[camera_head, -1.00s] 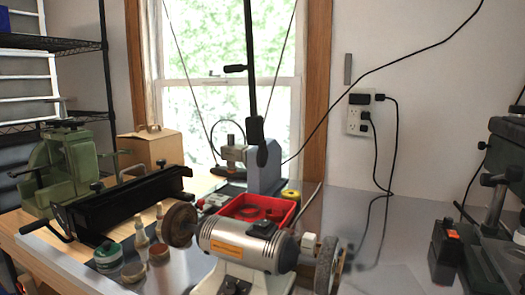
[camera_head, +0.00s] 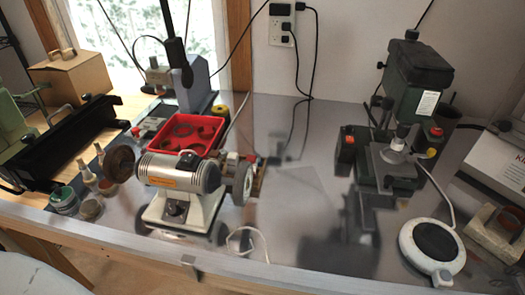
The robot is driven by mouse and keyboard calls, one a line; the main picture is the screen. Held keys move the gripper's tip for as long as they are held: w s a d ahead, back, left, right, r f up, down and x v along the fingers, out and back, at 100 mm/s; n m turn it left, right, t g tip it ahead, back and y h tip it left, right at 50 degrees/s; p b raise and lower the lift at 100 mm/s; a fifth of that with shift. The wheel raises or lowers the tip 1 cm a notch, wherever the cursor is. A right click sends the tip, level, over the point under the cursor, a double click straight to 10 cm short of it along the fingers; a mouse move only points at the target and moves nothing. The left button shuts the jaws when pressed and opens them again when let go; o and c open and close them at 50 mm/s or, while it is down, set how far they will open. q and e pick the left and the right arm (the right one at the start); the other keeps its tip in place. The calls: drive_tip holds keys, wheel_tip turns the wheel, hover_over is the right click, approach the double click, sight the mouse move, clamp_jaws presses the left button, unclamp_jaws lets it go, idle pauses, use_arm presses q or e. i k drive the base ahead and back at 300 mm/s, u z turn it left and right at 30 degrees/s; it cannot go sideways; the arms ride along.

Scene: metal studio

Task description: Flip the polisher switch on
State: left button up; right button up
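The polisher (camera_head: 180,175) stands on the metal bench, left of centre in the head view. It has a silver motor body with an orange label, a white base, a brown wheel (camera_head: 120,163) on its left and a grey wheel (camera_head: 241,183) on its right. A dark switch or knob (camera_head: 176,208) shows on the front of its base; its setting is too small to tell. Neither of my grippers is in view.
A red tray (camera_head: 187,133) stands behind the polisher. A green drill press (camera_head: 412,90) and a round black-and-white device (camera_head: 432,247) are at the right. Small jars (camera_head: 64,201) stand left of the polisher. The bench middle is fairly clear.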

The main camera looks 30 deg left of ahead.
sight(188, 159)
drive_tip(key=z, duration=0.3)
drive_tip(key=k, duration=0.4)
drive_tip(key=u, duration=1.4)
